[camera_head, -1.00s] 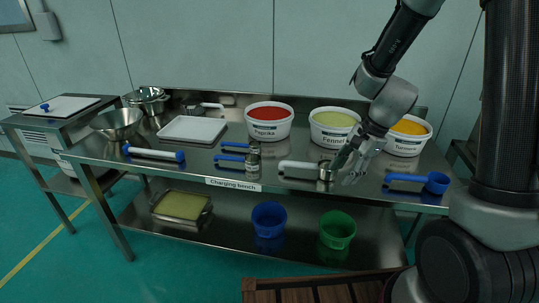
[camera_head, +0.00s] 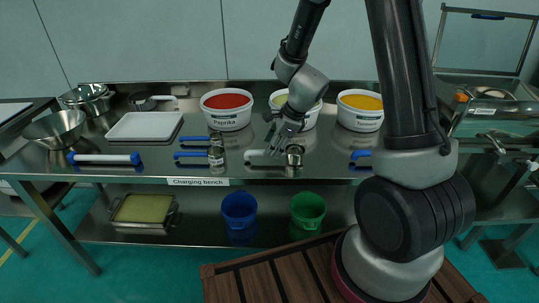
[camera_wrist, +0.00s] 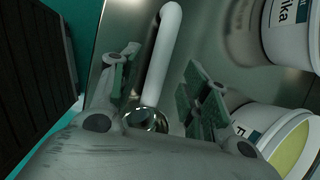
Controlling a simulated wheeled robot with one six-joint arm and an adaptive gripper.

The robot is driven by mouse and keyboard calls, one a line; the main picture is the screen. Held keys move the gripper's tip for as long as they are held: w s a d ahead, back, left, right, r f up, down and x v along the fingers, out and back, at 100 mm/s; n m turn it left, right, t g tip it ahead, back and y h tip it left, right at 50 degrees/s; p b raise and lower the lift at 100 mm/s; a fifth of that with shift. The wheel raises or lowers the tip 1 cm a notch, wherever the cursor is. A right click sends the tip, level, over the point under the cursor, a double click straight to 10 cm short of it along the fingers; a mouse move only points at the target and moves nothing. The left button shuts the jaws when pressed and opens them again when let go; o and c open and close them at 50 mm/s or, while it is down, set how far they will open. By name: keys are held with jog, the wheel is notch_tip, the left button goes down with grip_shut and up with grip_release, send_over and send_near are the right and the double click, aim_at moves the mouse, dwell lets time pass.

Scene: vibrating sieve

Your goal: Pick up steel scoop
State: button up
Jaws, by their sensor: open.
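The steel scoop lies on the front part of the bench, with a pale handle (camera_head: 260,154) on the left and a small steel cup (camera_head: 294,157) on the right. My gripper (camera_head: 280,141) is open above the scoop, in front of the green-powder tub. In the wrist view its spread fingers (camera_wrist: 162,78) stand on either side of the scoop. The scoop handle (camera_wrist: 165,45) runs away up the picture and the cup (camera_wrist: 146,118) is near the palm, partly hidden by it. I see no clear contact between fingers and scoop.
Tubs of red (camera_head: 227,112), green (camera_head: 305,118) and yellow powder (camera_head: 360,112) stand behind. A small jar (camera_head: 216,157) and blue-handled tools (camera_head: 190,155) lie left of the scoop. A blue scoop (camera_head: 361,155) is right, partly hidden by my arm. A white tray (camera_head: 145,126) sits further left.

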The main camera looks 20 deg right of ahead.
jog(key=shift+x, duration=1.6)
grip_shut()
jog(key=shift+r, duration=0.1)
